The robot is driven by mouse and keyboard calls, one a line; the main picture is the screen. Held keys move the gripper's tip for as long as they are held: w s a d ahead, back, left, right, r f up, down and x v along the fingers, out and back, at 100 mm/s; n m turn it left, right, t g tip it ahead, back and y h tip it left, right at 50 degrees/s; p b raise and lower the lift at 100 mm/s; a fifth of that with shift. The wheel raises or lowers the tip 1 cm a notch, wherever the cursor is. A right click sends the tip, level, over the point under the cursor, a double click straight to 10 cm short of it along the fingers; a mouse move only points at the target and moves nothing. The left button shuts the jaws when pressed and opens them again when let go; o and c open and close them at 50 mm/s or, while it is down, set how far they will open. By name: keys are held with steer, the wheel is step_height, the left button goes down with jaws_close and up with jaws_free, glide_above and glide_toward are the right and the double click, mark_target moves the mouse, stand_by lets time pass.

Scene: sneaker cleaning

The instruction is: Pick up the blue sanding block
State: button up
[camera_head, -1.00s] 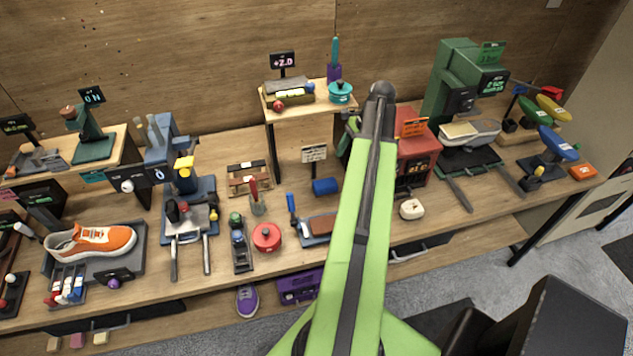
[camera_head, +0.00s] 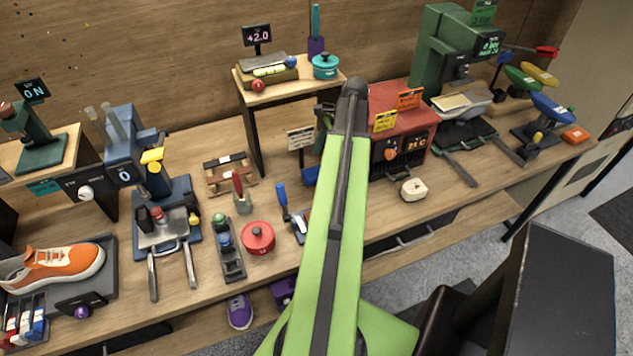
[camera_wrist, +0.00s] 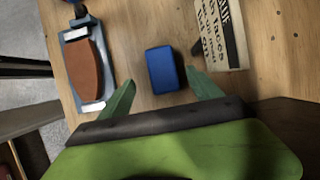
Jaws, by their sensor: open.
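The blue sanding block (camera_wrist: 161,70) lies on the wooden bench top in the wrist view, a rounded blue box. In the head view only a bit of the blue block (camera_head: 310,176) shows to the left of my arm, below a small sign. My gripper (camera_wrist: 160,97) is open in the wrist view, with its two green fingers spread. The block lies just ahead of the fingertips, roughly between their lines, and nothing is held. In the head view my green arm hides the gripper's fingers and part of the block.
A tray with a brown pad (camera_wrist: 86,70) lies left of the block. A printed sign (camera_wrist: 221,33) stands to its right. In the head view, a red pot (camera_head: 257,238), a raised wooden shelf (camera_head: 290,93) and a red machine (camera_head: 402,125) stand around my arm.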

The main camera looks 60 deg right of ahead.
mark_target(317, 171)
steer(key=shift+x, duration=1)
steer(key=b+x, duration=0.1)
steer(key=b, duration=0.1)
steer(key=b+x, duration=0.1)
steer(key=x, duration=0.1)
steer(key=b+x, duration=0.2)
steer(key=shift+d+f+b, duration=0.3)
steer(key=shift+r, duration=0.2)
steer(key=c, duration=1.5)
steer(key=shift+r+p, duration=0.1)
steer(key=shift+p, duration=0.2)
step_height(317, 171, up, 7)
steer(key=p, duration=0.7)
steer(key=s+a, duration=0.1)
steer(key=s, duration=0.4)
steer(key=s+a, duration=0.2)
steer(key=s, duration=0.4)
steer(key=s+a, duration=0.2)
steer(key=s, duration=0.4)
steer(key=shift+s+a, duration=0.1)
steer(key=shift+a, duration=0.05)
